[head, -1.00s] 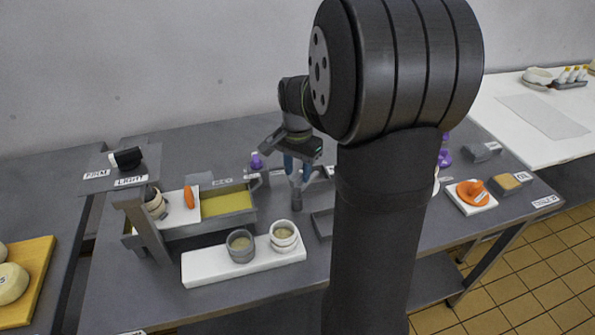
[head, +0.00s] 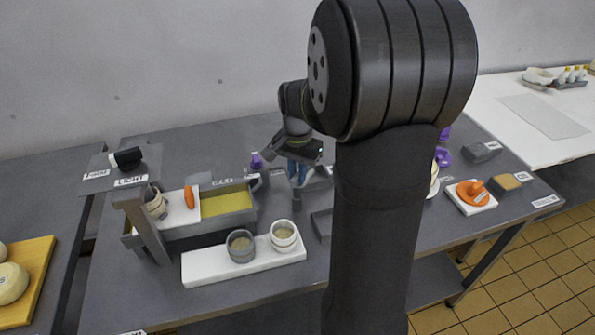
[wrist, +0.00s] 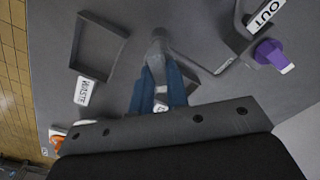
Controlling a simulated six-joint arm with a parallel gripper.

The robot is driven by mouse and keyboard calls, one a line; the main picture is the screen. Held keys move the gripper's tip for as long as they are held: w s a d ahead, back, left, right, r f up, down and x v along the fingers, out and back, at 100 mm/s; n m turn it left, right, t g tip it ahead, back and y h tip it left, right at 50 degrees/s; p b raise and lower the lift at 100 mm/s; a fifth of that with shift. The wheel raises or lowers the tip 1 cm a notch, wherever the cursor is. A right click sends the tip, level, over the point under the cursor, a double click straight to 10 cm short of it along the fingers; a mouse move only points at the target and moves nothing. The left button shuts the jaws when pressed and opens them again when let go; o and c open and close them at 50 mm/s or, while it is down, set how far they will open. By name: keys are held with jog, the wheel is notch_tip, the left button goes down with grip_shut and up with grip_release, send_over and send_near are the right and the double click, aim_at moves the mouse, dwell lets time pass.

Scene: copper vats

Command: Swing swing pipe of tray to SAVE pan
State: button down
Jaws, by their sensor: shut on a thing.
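My gripper (head: 298,180) has its blue fingers pointing down over the table, right of the tray. It also shows in the wrist view (wrist: 160,85), shut at a grey upright pipe piece (wrist: 157,45). The tray (head: 238,219) is grey, holds yellow liquid and stands left of my gripper. A thin grey bent pipe (wrist: 226,66) runs near the tray's outlet end, labelled OUT (wrist: 266,14). A square dark pan (wrist: 98,48) has a WASTE label (wrist: 83,90). Another label (wrist: 160,106) is mostly hidden between my fingers, so I cannot read SAVE anywhere.
A purple knob (wrist: 270,53) is by the OUT label. A white board (head: 215,267) with two cups stands in front of the tray. An orange item (head: 474,193) on a white plate is at the right. A post with a LIGHT label (head: 131,181) stands at the left.

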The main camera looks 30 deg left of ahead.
jog(key=shift+n, duration=0.5)
jog(key=c, duration=1.4)
grip_release()
notch_tip(320, 180, up, 18)
jog(key=shift+f, duration=0.25)
notch_tip(320, 180, down, 18)
jog(key=shift+r, duration=0.25)
